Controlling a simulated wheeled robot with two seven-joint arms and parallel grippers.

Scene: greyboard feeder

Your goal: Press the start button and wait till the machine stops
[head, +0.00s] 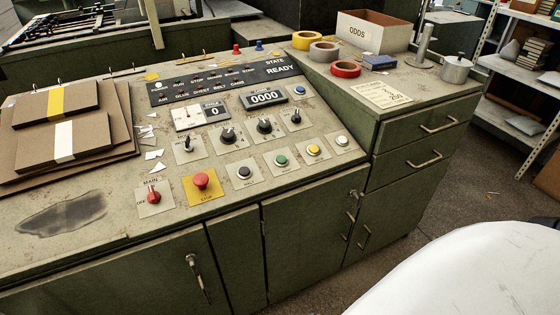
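The machine's sloped control panel (225,135) fills the middle of the head view. A green button (281,160) sits in the lower row, between a black button (244,172) and a yellow button (314,150); a white button (342,141) is at the row's right end. Their small labels are too blurred to read. A red mushroom stop button (201,180) stands on a yellow plate, beside the red main switch (153,193). The state display (283,69) reads READY and the counter (264,97) reads 0000. Neither gripper shows.
Stacked brown boards (65,145) lie on the panel's left. Tape rolls (345,69), an ODDS box (372,33) and a metal pot (456,69) stand on the right cabinet top. Paper scraps litter the panel. The space above the lower button row is clear.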

